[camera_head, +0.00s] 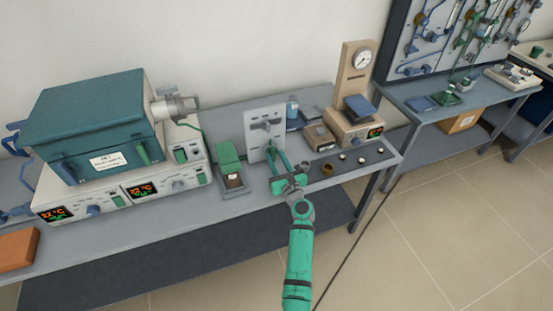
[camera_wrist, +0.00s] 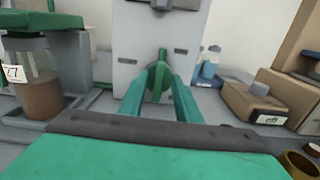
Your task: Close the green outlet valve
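The green outlet valve (camera_wrist: 158,79) is on the lower front of an upright light-grey panel (camera_wrist: 160,30). It shows a rounded green body with an upright handle. My gripper (camera_wrist: 159,92) points straight at it, with two green fingers spread apart, one on each side of the valve. I cannot tell whether the fingertips touch it. In the head view my gripper (camera_head: 279,160) is low in front of the same panel (camera_head: 264,135), and the fingers mostly hide the valve. A grey fitting (camera_head: 265,125) sits higher on the panel.
A green-lidded device (camera_head: 232,168) stands close left of the panel. A small brown cup (camera_head: 327,169) and a beige balance-like box (camera_head: 319,137) are to the right. A teal furnace (camera_head: 95,125) fills the bench's left. Bare bench (camera_head: 215,210) lies in front.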

